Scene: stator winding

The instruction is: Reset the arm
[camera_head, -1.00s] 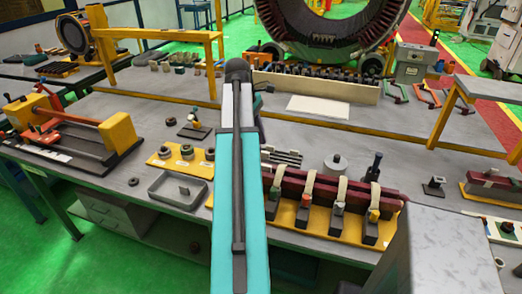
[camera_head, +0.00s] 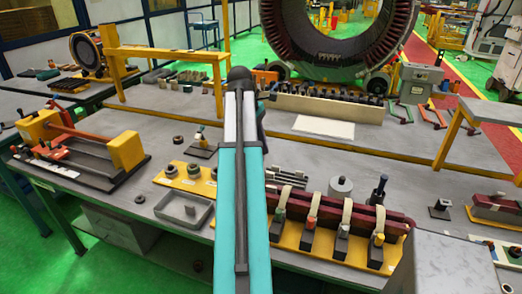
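My arm, a teal link with a dark strip and a dark rounded top, rises through the middle of the view over the workbench (camera_head: 330,160). My gripper does not show in this view. No object is seen held. The arm hides a strip of the bench behind it.
On the bench stand a yellow-ended fixture (camera_head: 125,150), a grey tray (camera_head: 207,214), a yellow plate with rings (camera_head: 182,177), and a rack of dark red bars (camera_head: 340,215). Yellow frames (camera_head: 165,55) stand left and right. A large stator ring (camera_head: 330,50) is behind.

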